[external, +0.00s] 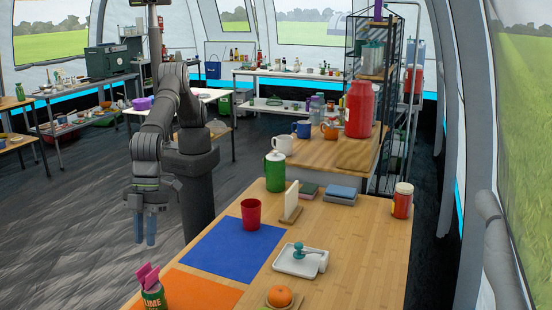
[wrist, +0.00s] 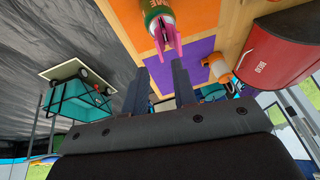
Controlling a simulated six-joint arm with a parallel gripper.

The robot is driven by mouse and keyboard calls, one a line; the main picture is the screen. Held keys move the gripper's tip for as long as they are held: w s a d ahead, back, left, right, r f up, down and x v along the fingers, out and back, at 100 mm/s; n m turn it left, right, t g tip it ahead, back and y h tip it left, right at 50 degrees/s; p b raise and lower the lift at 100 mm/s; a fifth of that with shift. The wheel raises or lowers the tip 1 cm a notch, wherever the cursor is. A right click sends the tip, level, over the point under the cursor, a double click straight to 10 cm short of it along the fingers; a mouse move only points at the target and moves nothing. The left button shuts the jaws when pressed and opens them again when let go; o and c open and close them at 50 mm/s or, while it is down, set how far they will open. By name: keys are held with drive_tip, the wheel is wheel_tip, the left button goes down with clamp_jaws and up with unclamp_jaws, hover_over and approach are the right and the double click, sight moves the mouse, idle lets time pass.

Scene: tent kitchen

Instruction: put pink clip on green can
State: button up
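The green can (external: 153,297) stands on the orange mat at the table's near left corner, cut off by the picture's lower edge. The pink clip (external: 147,276) is at its top, prongs upward; I cannot tell how it is seated. In the wrist view the can (wrist: 158,14) is at the top, with the clip (wrist: 167,36) at its end. My gripper (external: 145,242) hangs fingers-down beside the table's left edge, apart from the can. In the wrist view its two fingers (wrist: 160,80) are spread, with no object held between them.
A blue mat (external: 235,248) carries a red cup (external: 251,214). A green jar (external: 275,172), a napkin holder (external: 291,202), a white dish (external: 300,262) and an orange (external: 279,296) stand farther right. Open floor lies left of the table.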

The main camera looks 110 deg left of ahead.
sight(144, 267)
drive_tip(key=v, duration=0.5)
drive_tip(key=x, duration=1.2)
drive_tip(key=shift+r, duration=1.45)
